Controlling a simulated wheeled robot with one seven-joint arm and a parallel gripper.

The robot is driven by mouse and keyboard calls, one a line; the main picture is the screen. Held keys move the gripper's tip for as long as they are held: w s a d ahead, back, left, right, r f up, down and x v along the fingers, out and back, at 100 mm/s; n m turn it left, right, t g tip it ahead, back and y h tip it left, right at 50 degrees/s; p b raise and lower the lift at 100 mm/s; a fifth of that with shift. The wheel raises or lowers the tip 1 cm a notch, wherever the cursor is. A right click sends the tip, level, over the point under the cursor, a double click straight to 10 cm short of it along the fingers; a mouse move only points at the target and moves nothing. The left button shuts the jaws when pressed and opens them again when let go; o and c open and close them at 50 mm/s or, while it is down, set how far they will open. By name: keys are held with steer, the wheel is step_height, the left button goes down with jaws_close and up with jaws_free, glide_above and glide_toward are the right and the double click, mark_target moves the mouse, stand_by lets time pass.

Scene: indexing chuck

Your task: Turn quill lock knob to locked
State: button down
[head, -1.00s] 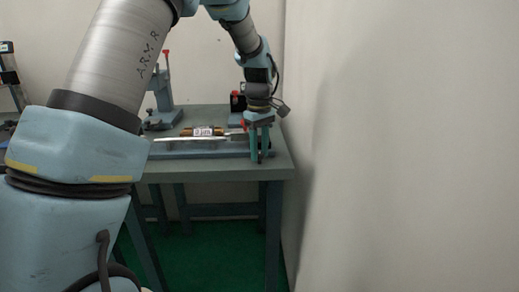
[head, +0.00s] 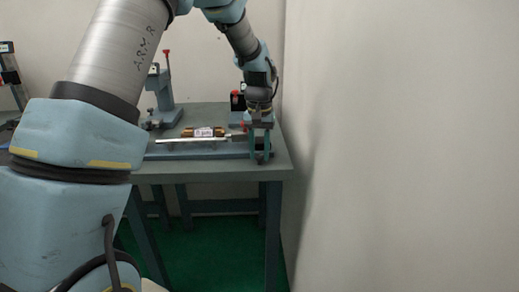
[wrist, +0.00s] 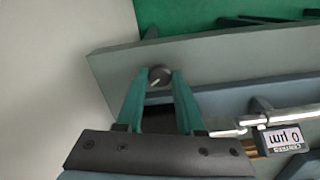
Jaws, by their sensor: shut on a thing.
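The quill lock knob (wrist: 160,75) is a small round dark knob with a pale pointer line, on the front side of the fixture near its right end. In the wrist view it sits between the fingertips of my gripper (wrist: 160,77), which is shut on it with one green finger on each side. The pointer line slants; I cannot read any lock marking. In the head view my gripper (head: 262,157) is at the right end of the fixture (head: 205,153), and its fingers hide the knob there.
A brass cylinder (head: 188,132) with a white readout lies along a pale rod on the fixture; the readout (wrist: 284,139) also shows in the wrist view. A blue press (head: 164,95) with a red-tipped lever stands behind left. The table's right edge and a wall are close by my gripper.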

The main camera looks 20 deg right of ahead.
mark_target(259, 156)
steer(key=m+p, duration=0.1)
steer(key=m, duration=0.5)
steer(key=shift+m+p, duration=0.3)
stand_by(0.4)
steer(key=c, duration=0.5)
jaws_free()
steer(key=shift+r, duration=0.1)
step_height(259, 156, up, 11)
steer(key=shift+f+b, duration=0.15)
steer(key=shift+b, duration=0.8)
